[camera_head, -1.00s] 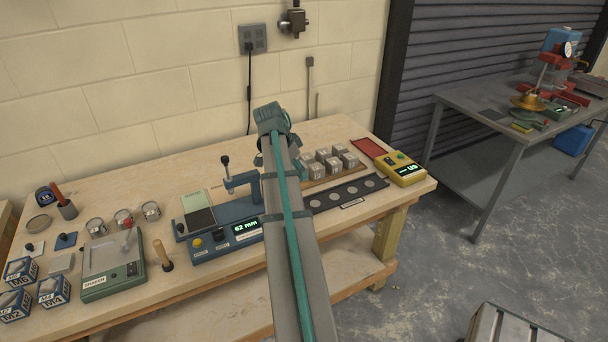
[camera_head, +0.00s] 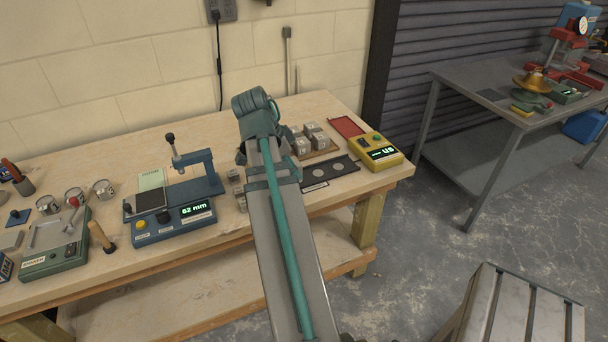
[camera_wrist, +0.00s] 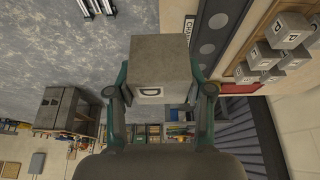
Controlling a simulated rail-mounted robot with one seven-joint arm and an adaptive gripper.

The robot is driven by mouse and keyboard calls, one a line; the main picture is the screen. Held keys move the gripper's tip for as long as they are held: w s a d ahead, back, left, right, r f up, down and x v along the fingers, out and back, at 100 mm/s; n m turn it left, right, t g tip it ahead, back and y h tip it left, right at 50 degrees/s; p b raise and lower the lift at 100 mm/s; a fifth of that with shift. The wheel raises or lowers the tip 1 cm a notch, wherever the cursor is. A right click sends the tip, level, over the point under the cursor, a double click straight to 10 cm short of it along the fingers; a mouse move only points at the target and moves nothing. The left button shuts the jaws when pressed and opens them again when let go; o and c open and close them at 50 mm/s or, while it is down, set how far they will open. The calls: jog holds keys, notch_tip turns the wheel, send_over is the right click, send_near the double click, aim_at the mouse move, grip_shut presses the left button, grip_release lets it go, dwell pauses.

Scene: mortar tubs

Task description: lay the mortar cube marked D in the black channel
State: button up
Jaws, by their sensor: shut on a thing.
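My gripper (camera_wrist: 160,90) is shut on a grey mortar cube (camera_wrist: 160,62), holding it between its two fingers in the wrist view. A white label with a letter D shows on the cube's near face. The black channel (camera_wrist: 207,47) runs past the right finger in the wrist view, apart from the held cube. In the head view the black channel (camera_head: 347,163), a dark strip with round grey discs, lies on the bench to the right of my arm, partly hidden by it. My gripper and the held cube are hidden behind my arm there.
Several other marked cubes (camera_head: 303,145) sit on a wooden board (camera_head: 323,156) behind the channel. Small grey cubes (camera_head: 236,177) show left of my arm. A red tray (camera_head: 347,126) and a yellow meter (camera_head: 377,151) stand at the right; a blue gauge (camera_head: 175,222) stands left.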

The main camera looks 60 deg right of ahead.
aim_at(294, 157)
jog(key=w+d+f+p, duration=0.1)
jog(key=w+d+f, duration=0.1)
jog(key=d, duration=0.1)
jog(key=w+d+f+p, duration=0.1)
jog(key=w+d+f, duration=0.1)
jog(key=d+f, duration=0.1)
jog(key=w+d+f+p, duration=0.1)
jog(key=w+d+f, duration=0.1)
jog(key=d+f, duration=0.1)
jog(key=shift+d+f, duration=0.1)
jog(key=shift+d, duration=0.7)
jog(key=shift+w+d+f, duration=0.15)
jog(key=shift+d+f, duration=0.2)
jog(key=shift+f, duration=0.15)
jog(key=shift+w+d+f+p, duration=0.15)
jog(key=shift+f+p, duration=0.65)
jog(key=shift+f, duration=1)
jog(key=shift+f, duration=0.15)
jog(key=o, duration=1.4)
